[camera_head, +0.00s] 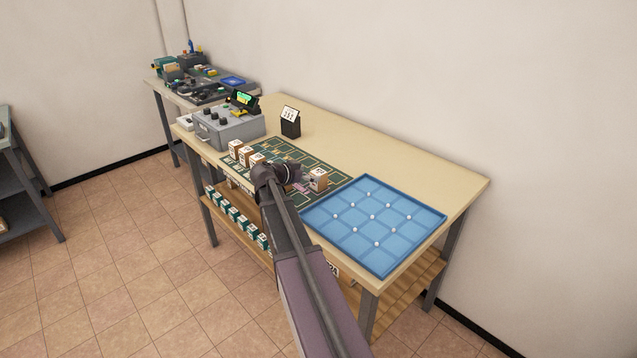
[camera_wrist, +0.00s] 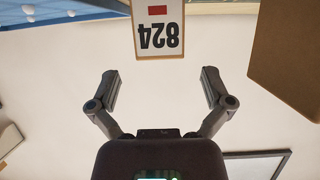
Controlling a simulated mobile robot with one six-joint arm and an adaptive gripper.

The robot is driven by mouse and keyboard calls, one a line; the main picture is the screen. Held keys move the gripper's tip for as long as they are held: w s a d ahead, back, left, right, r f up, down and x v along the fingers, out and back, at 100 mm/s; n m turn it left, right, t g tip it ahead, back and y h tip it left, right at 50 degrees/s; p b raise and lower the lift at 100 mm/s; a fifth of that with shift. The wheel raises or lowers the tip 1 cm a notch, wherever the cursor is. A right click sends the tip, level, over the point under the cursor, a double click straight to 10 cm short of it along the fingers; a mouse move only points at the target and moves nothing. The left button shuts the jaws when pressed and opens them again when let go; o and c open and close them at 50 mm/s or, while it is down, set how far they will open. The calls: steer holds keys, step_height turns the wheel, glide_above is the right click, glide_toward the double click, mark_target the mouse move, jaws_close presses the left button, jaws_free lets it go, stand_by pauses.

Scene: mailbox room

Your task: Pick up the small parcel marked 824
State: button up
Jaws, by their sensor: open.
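The small parcel marked 824 (camera_wrist: 158,30) shows in the wrist view, which is upside down. Its white label, with a red mark, faces my gripper. It appears to be the brown parcel (camera_head: 318,179) on the table by the tray's left corner in the head view, where its number is too small to read. My gripper (camera_wrist: 157,85) is open, its two fingers spread wide with nothing between them. The parcel is beyond the fingertips, roughly centred between them. In the head view my gripper (camera_head: 300,186) is just left of this parcel, partly hidden by my arm.
A blue compartment tray (camera_head: 373,224) with white knobs lies to the right. Several parcels (camera_head: 236,149) stand along the green mat (camera_head: 310,155). A grey control box (camera_head: 228,127) and a dark number stand (camera_head: 290,122) are behind. A brown surface (camera_wrist: 287,55) is close at right in the wrist view.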

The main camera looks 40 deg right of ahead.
mark_target(316, 173)
steer(key=shift+b+x, duration=0.4)
steer(key=shift+x, duration=1.15)
steer(key=shift+a, duration=0.1)
steer(key=c, duration=1.2)
steer(key=shift+c, duration=0.2)
steer(key=shift+r, duration=0.2)
step_height(316, 173, up, 4)
steer(key=p, duration=0.3)
steer(key=shift+f+p, duration=0.25)
steer(key=shift+p, duration=0.15)
steer(key=s+a+r+p, duration=0.1)
steer(key=s+a, duration=0.8)
steer(key=s, duration=0.3)
steer(key=shift+s+a, duration=0.3)
steer(key=shift+a, duration=0.1)
steer(key=shift+r, duration=0.1)
